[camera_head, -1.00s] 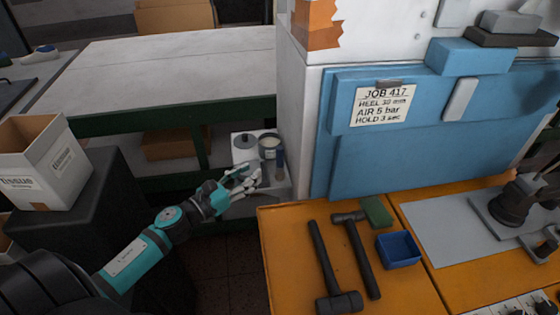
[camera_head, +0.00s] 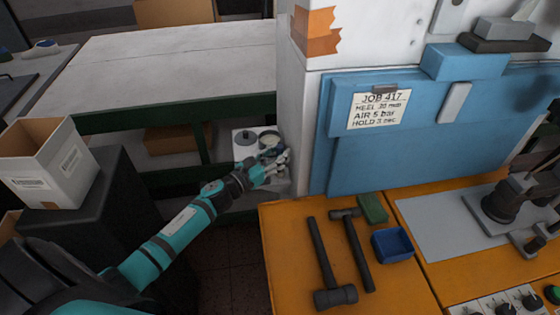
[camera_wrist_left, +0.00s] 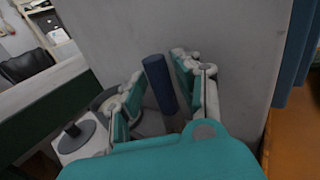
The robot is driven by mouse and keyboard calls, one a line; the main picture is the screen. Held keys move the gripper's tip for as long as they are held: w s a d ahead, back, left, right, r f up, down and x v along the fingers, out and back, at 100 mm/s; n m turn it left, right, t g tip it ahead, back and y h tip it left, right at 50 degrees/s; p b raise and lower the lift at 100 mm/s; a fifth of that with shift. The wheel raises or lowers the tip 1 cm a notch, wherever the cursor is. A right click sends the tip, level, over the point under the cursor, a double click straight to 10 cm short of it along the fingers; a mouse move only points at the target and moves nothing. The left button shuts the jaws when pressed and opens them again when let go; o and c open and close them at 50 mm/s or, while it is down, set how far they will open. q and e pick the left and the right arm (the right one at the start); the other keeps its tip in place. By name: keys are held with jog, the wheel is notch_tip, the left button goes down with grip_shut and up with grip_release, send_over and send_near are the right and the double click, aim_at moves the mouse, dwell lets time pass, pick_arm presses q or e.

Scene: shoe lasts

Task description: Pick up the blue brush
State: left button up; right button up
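The blue brush shows in the left wrist view as an upright, slightly tilted dark blue cylinder (camera_wrist_left: 160,84). My left gripper (camera_wrist_left: 158,88) is open, with one finger on each side of the brush. A gap shows between the brush and the left finger; the right finger is very close to it, and I cannot tell whether they touch. The brush's lower end is hidden behind the gripper. In the head view my left gripper (camera_head: 274,163) is over the low shelf beside the machine and mostly hides the brush. My right gripper is out of view.
The grey machine side wall (camera_wrist_left: 225,60) is just beyond the brush. An orange bench (camera_head: 285,255) with hammers is to the right. A green-framed table (camera_head: 170,70) is at left.

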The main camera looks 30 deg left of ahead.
pick_arm(q)
grip_shut()
